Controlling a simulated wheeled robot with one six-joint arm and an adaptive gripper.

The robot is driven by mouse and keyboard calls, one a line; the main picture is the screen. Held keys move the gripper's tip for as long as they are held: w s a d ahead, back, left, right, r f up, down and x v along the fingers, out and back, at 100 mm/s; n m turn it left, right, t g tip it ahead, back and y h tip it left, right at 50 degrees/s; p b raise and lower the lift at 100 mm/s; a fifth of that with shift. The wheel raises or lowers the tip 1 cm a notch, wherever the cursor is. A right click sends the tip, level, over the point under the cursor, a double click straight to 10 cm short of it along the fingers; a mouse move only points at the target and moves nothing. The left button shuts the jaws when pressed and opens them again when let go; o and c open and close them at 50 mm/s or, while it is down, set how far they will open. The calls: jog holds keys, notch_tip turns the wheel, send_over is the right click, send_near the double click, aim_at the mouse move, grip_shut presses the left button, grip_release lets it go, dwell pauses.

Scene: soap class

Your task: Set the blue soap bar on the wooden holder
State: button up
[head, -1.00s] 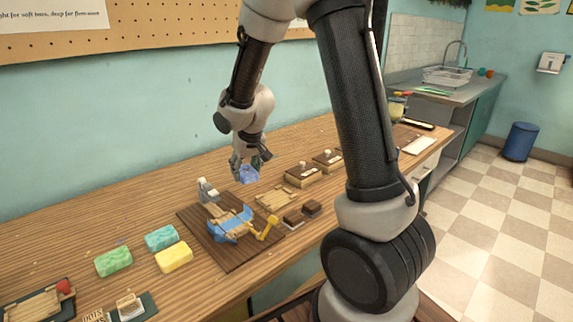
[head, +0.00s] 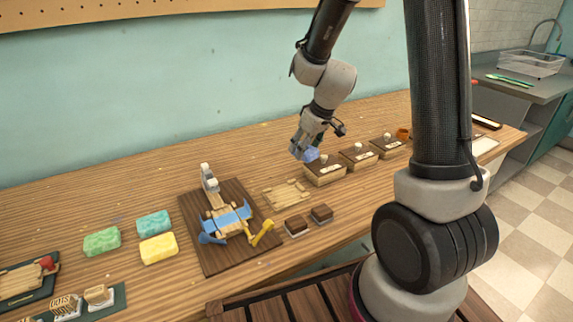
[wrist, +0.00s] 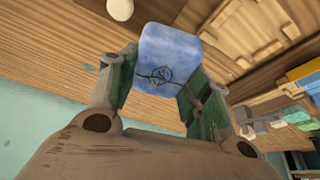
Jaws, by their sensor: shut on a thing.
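The blue soap bar (head: 311,154), with a dark stamped emblem on its face, is between the fingers of my gripper (head: 318,147). My gripper is shut on it and holds it above the table, near the leftmost small wooden box. In the wrist view the soap (wrist: 169,58) sits between both green-padded fingers (wrist: 158,90). The wooden holder (head: 287,193), a pale slatted board, lies on the table, lower and to the left of my gripper in the head view. It also shows at the upper right of the wrist view (wrist: 250,35). Its top looks empty.
A dark board (head: 200,245) with a blue-and-wood cutting device stands left of the holder. Wooden boxes with white knobs (head: 325,176) stand to the right. Green (head: 102,241), teal and yellow bars lie at left.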

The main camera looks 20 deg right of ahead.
jog(key=s+a+f+n+g+y, duration=0.1)
jog(key=s+a+n+g+y, duration=0.1)
jog(key=s+n, duration=0.3)
jog(key=n+g, duration=0.3)
jog(key=n, duration=0.7)
send_over(281, 196)
jog(key=d, duration=0.2)
jog(key=shift+y, duration=0.3)
jog(key=shift+w+a+f, duration=0.1)
jog(key=shift+a+f, duration=0.05)
jog(key=shift+f, duration=1.1)
jog(key=shift+w+a+f, duration=0.1)
jog(key=shift+f, duration=1.1)
jog(key=shift+f, duration=0.55)
jog(key=o, duration=1.5)
jog(key=shift+o, duration=0.2)
jog(key=shift+s+r, duration=0.1)
jog(key=shift+r, duration=2.95)
